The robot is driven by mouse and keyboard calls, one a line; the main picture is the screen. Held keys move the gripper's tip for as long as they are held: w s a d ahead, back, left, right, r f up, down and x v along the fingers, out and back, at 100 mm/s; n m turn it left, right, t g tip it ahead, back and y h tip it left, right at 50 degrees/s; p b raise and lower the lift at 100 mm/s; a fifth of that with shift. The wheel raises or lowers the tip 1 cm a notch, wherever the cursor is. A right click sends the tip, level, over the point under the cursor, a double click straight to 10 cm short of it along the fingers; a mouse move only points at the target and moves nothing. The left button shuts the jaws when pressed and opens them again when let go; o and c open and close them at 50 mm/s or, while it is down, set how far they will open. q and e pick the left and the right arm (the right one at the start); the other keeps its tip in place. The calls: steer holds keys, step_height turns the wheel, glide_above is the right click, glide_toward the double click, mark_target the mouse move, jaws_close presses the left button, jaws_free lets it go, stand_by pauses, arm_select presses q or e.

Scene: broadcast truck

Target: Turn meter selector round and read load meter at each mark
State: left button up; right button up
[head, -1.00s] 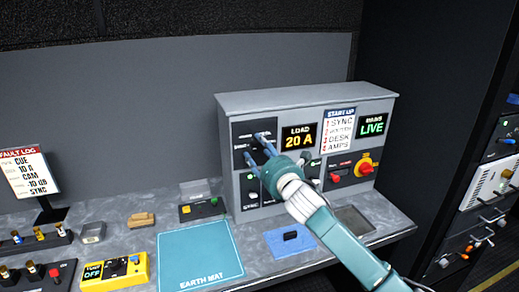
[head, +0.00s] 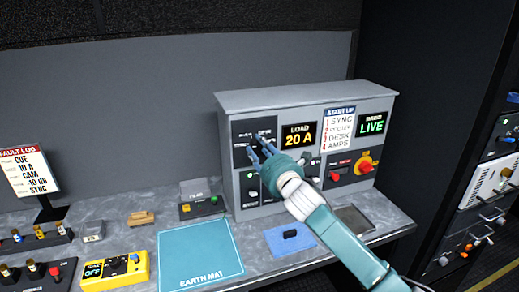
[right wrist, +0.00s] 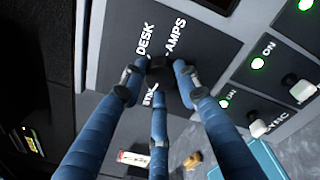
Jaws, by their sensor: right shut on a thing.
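The grey power unit (head: 310,98) stands at the back of the bench. Its meter selector, a dark round knob (right wrist: 162,70), sits on a black plate with marks DESK, AMPS and one partly hidden mark. My right gripper (head: 256,147) is shut on this knob; its blue fingers close around it in the right wrist view (right wrist: 160,78). The fingers cover much of the knob, so I cannot tell which mark it points at. The load meter (head: 299,135), right of the selector, reads 20 A in yellow. My left gripper is not in view.
A start-up card (head: 339,129), a green LIVE display (head: 372,125) and a red-and-yellow rotary switch (head: 365,167) are on the unit. Toggle switches with green lamps (right wrist: 257,63) sit close to the selector. A teal earth mat (head: 200,255) and a blue pad (head: 288,239) lie in front.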

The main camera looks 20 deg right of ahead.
steer(key=m, duration=0.5)
steer(key=shift+a+f, duration=0.2)
steer(key=shift+f, duration=0.2)
steer(key=m, duration=0.5)
steer(key=shift+m, duration=0.3)
steer(key=o, duration=0.9)
steer(key=shift+c, duration=0.2)
steer(key=shift+o, duration=1.4)
steer(key=shift+a, duration=0.1)
steer(key=shift+a+r, duration=0.1)
steer(key=shift+r, duration=0.15)
steer(key=shift+s, duration=0.2)
steer(key=s, duration=1.1)
steer(key=shift+s+d+f, duration=0.3)
steer(key=shift+d, duration=0.1)
